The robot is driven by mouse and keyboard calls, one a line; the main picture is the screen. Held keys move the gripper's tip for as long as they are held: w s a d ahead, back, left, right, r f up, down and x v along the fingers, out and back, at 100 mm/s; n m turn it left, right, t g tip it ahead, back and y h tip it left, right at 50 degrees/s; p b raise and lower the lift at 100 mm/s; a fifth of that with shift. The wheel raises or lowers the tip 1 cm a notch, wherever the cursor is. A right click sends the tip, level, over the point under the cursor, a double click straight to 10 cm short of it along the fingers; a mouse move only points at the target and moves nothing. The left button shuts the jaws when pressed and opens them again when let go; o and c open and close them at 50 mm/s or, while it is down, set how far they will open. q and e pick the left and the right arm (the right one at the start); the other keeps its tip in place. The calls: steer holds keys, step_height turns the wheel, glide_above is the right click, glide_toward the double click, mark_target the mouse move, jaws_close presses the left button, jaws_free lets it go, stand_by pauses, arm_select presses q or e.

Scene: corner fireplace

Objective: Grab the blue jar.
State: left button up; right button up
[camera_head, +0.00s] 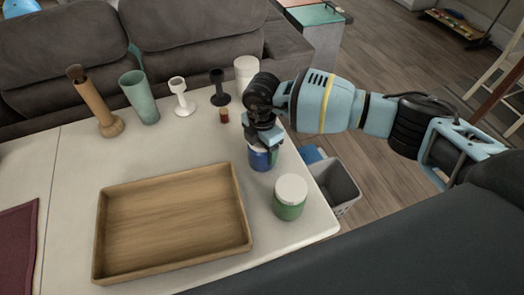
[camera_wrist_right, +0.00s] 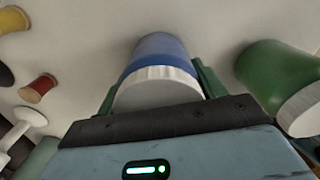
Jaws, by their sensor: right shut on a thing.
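The blue jar (camera_head: 262,158) stands upright on the white table, right of the wooden tray. Its white lid is mostly hidden under my right gripper (camera_head: 262,143) in the head view. In the right wrist view the blue jar (camera_wrist_right: 158,62) sits between the two green fingers of the right gripper (camera_wrist_right: 157,92), with the lid facing the camera. The right gripper is shut on the blue jar from above. My left gripper is not in view.
A green jar with a white lid (camera_head: 289,198) stands close by, nearer the table's right edge. An empty wooden tray (camera_head: 172,222) lies to the left. Several vases and candle holders line the table's back. A grey bin (camera_head: 338,184) stands beyond the table edge.

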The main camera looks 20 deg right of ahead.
step_height(320, 180, up, 10)
steer(key=shift+r+p, duration=0.1)
steer(key=shift+p, duration=0.3)
